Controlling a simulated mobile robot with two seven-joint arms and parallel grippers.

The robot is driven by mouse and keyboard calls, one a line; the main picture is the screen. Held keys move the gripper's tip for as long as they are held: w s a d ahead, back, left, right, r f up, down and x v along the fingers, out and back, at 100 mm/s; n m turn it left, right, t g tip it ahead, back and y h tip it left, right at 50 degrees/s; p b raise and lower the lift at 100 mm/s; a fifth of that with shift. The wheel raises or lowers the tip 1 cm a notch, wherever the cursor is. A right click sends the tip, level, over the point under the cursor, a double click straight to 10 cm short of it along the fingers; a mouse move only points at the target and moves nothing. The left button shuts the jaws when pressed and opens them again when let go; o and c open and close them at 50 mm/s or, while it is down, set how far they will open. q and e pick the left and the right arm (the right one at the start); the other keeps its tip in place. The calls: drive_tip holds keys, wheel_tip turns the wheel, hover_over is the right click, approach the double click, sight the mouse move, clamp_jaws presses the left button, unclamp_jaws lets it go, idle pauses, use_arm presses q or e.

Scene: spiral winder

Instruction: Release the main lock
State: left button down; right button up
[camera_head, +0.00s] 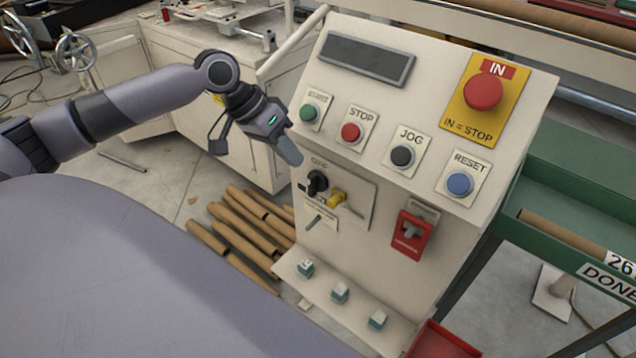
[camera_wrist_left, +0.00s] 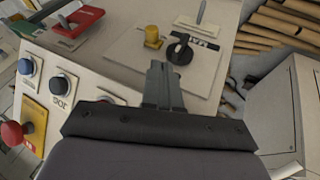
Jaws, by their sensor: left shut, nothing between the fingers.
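The pale control console (camera_head: 385,85) stands in front of me. On its lower front plate is a black rotary knob (camera_head: 317,184), with a small yellow piece (camera_head: 337,199) close to its right. The wrist view shows the black knob (camera_wrist_left: 180,50) beside a label that seems to read MAIN, and the yellow piece (camera_wrist_left: 153,37). I cannot tell whether the yellow piece is engaged. My left gripper (camera_head: 291,156) is shut and empty, just up and left of the knob; its fingers (camera_wrist_left: 163,82) point toward the plate without clear contact. My right gripper is out of view.
Green, red STOP (camera_head: 351,132), black JOG and blue RESET (camera_head: 459,184) buttons and a red emergency stop (camera_head: 483,92) sit above. A red handle unit (camera_head: 411,234) is right of the knob. A ledge with small blocks juts below. Cardboard tubes (camera_head: 240,228) lie on the floor.

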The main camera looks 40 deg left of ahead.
sight(334, 199)
use_arm(q)
drive_tip(key=x, duration=1)
drive_tip(key=shift+b, duration=0.3)
